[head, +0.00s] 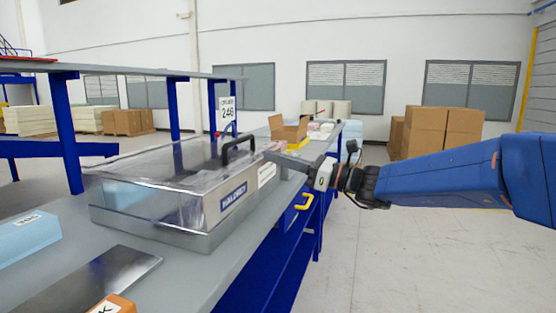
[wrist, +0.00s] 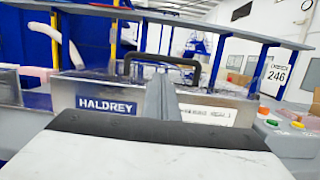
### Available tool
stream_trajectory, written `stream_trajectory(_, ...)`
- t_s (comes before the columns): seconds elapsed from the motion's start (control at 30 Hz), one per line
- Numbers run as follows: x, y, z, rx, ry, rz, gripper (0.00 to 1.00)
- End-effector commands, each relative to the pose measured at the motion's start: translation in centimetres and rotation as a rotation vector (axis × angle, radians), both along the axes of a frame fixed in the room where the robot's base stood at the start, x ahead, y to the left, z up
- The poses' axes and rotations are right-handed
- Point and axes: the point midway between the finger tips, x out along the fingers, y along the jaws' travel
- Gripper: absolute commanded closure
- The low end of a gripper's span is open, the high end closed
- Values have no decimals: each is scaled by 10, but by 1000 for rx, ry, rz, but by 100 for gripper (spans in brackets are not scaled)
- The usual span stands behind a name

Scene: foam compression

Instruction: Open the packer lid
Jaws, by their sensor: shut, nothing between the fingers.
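The packer (head: 215,215) stands on the grey bench in the head view, with a clear lid (head: 165,160) that lies closed over its metal base. A black handle (head: 238,147) rises from the lid's front edge. In the wrist view the handle (wrist: 160,64) arches behind my fingers, above the HALDREY label (wrist: 107,104). My gripper (head: 274,157) is shut and empty, pointing at the packer's front beside the handle. In the wrist view my gripper (wrist: 161,82) partly covers the front panel and the handle's middle. I cannot tell whether the fingers touch the handle.
A blue block (head: 25,237), a metal plate (head: 90,283) and an orange block (head: 113,304) lie on the near bench. An open cardboard box (head: 289,131) stands farther along. A shelf (head: 130,70) runs above the bench's back.

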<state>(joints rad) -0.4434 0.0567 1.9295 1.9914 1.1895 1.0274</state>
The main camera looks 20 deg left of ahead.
Motion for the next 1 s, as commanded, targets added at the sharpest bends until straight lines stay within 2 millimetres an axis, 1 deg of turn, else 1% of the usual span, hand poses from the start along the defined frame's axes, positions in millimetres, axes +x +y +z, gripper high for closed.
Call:
stream_trajectory(0.03, 0, 10, 2, 0, -1, 4, 100)
stream_trajectory(0.2, 2, 37, 7, -1, -2, 4, 100)
stream_trajectory(0.3, 3, 51, 9, -1, -1, 3, 100)
stream_trajectory(0.4, 5, 60, 12, -1, -1, 2, 100)
stream_trajectory(0.6, 5, 69, 14, -1, -2, 1, 100)
stream_trajectory(1.0, 5, 70, 15, -3, -3, 0, 100)
